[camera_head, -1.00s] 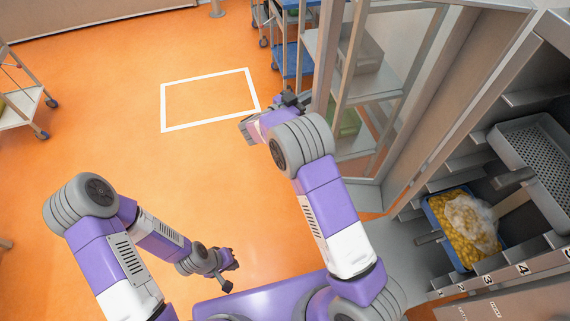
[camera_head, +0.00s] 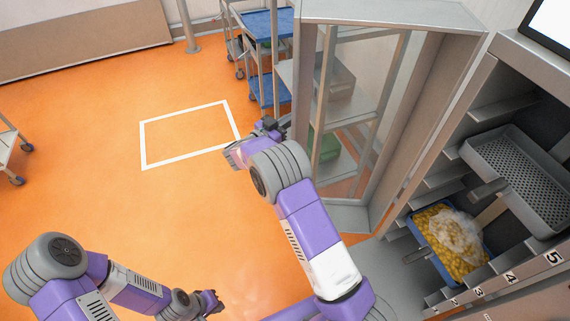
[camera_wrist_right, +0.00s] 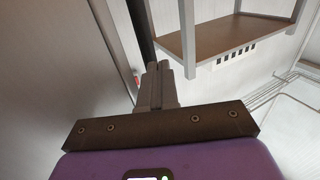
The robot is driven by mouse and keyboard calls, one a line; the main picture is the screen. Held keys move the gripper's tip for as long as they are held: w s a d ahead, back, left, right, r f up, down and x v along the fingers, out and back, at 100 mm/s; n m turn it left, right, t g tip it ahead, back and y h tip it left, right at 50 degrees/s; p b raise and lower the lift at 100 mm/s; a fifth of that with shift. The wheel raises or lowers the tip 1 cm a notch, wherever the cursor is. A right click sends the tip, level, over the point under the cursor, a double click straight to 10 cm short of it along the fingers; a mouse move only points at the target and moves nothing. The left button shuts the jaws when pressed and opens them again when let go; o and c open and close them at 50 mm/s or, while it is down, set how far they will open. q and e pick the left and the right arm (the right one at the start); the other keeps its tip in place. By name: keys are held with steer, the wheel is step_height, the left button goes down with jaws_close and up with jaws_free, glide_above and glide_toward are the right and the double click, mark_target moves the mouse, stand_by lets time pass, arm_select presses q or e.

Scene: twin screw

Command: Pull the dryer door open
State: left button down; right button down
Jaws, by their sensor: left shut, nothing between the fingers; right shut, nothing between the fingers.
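The dryer door (camera_head: 412,120), a tall metal frame with clear panes, stands swung open beside the dryer (camera_head: 440,180) at the right of the head view. My right gripper (camera_head: 268,124) is at the door's outer left edge, shut and empty. In the right wrist view, its fingers (camera_wrist_right: 158,72) are together in front of a dark vertical edge; whether they touch it I cannot tell. My left gripper (camera_head: 212,300) is low in the head view, shut and empty, well away from the door.
Inside the dryer are a blue tray (camera_head: 412,222) of yellow pieces and a grey perforated tray (camera_head: 520,165). A blue-shelved cart (camera_head: 268,24) stands behind the door. A white square (camera_head: 143,145) marks the open orange floor at left.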

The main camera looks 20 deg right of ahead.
steer(key=s+a, duration=0.1)
steer(key=a, duration=1.2)
steer(key=d+f+n+t+y, duration=0.2)
steer(key=f+n+y, duration=0.15)
steer(key=f, duration=0.45)
steer(key=d+f+n+t+y, duration=0.2)
steer(key=f+n+y, duration=0.15)
steer(key=f, duration=0.35)
steer(key=s+a+f+n+g+y, duration=0.1)
steer(key=s+a+f+n+y, duration=0.15)
steer(key=s+f+y, duration=0.55)
steer(key=s+a+f+g+y, duration=0.2)
steer(key=s+a+g, duration=0.1)
steer(key=s, duration=0.5)
steer(key=s+a+f+n+g+y, duration=0.1)
steer(key=s+a+f+g+y, duration=0.1)
steer(key=s, duration=0.7)
steer(key=s+a+f+g+y, duration=0.2)
steer(key=s+a+f+g, duration=0.1)
steer(key=s, duration=0.6)
steer(key=shift+s+a+f+n+g, duration=0.15)
steer(key=shift+a+f+n+g, duration=0.2)
steer(key=shift+a+g, duration=0.25)
steer(key=shift+a, duration=0.15)
